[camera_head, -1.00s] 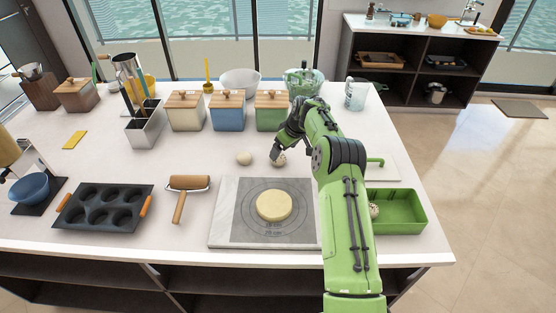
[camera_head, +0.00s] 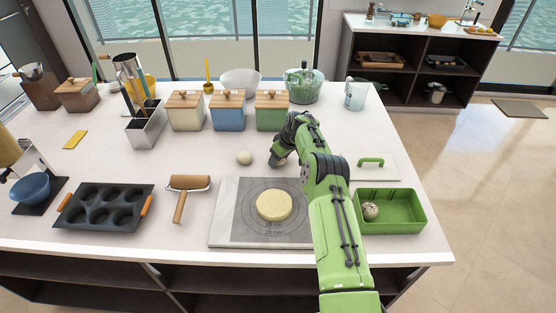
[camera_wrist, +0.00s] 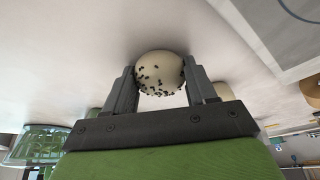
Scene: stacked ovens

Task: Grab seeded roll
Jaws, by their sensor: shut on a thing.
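The seeded roll (camera_wrist: 160,72) is a pale ball with dark specks, seen between the two fingers in the wrist view. My gripper (camera_wrist: 162,85) is shut on it, one finger on each side. In the head view my gripper (camera_head: 277,162) is low over the counter, behind the dough board, and the roll there is mostly hidden by it. A plain pale roll (camera_head: 244,158) sits on the counter just left of my gripper. Another speckled roll (camera_head: 370,211) lies in the green tray (camera_head: 408,222) at the right.
A board with a flat dough disc (camera_head: 273,205) lies in front of my gripper. A rolling pin (camera_head: 185,190) and muffin pan (camera_head: 104,208) are to the left. Wood-lidded canisters (camera_head: 228,110) stand behind. A white lid with a green handle (camera_head: 371,162) lies behind the tray.

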